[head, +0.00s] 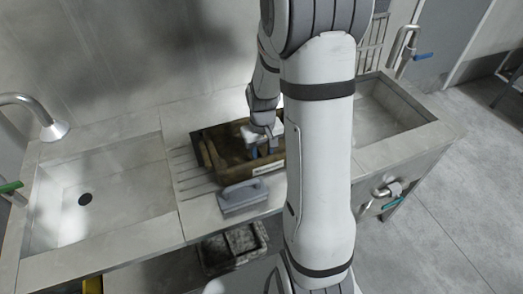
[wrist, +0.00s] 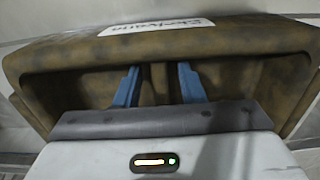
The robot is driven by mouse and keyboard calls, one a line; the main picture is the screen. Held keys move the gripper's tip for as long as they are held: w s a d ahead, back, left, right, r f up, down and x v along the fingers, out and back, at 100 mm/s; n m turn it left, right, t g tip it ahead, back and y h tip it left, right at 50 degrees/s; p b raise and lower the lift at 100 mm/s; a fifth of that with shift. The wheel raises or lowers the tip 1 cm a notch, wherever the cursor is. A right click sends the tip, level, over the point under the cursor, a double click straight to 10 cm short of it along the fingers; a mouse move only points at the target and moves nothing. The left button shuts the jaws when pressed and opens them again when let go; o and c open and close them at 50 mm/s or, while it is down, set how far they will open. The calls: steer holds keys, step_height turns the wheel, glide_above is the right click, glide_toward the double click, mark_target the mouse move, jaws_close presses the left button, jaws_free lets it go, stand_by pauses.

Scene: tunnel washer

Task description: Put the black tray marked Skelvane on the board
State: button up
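A brown, stained tray (head: 222,169) with a white label sits on the ribbed drainboard (head: 190,190) between two sinks. It looks brown rather than black. In the wrist view the same tray (wrist: 60,58) fills the picture, and the label's blurred lettering seems to read Skelvane. My gripper (head: 263,150) reaches down into the tray. In the wrist view my gripper (wrist: 158,85) has its blue fingers apart, with an upright brown part of the tray showing between or behind them. I cannot tell whether they touch it. My arm hides the tray's right side.
A grey block with a handle (head: 243,197) stands at the drainboard's front edge, close to the tray. A dark, dirty compartmented tray (head: 232,262) lies lower down, below the counter. The left sink (head: 120,205) is empty; another sink (head: 375,115) is at right, with taps nearby.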

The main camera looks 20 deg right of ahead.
step_height(320, 180, up, 12)
steer(key=s+a+r+t, duration=0.1)
steer(key=s+a+r, duration=0.2)
steer(key=s, duration=0.4)
steer(key=s+a+r+t, duration=0.1)
steer(key=s+a+r, duration=0.2)
steer(key=s, duration=0.5)
steer(key=shift+a+r+t+p, duration=0.25)
steer(key=shift+a+t+p, duration=0.05)
steer(key=shift+a, duration=0.1)
